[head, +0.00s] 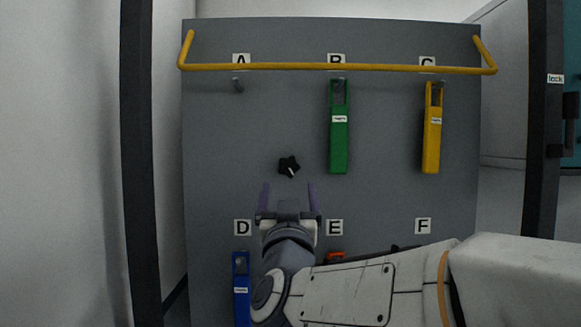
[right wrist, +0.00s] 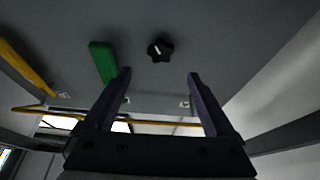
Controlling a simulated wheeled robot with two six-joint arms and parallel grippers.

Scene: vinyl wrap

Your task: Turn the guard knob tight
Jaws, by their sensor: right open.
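The guard knob (head: 289,166) is a small black star-shaped knob with a white mark, on the grey panel (head: 215,140) below and between labels A and B. It also shows in the right wrist view (right wrist: 160,50), beyond the fingertips and between their lines. My right gripper (head: 289,190) is open and empty just below the knob in the head view, with one purple finger to each side. The right wrist view shows its two fingers (right wrist: 159,75) apart with nothing between them. The knob appears clear of both fingers. My left gripper is not in view.
A yellow guard bar (head: 335,67) crosses the panel's top. A green tool (head: 339,130) hangs under B, close right of the knob, and a yellow one (head: 432,130) under C. A blue tool (head: 241,285) hangs under D. Hook A is empty.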

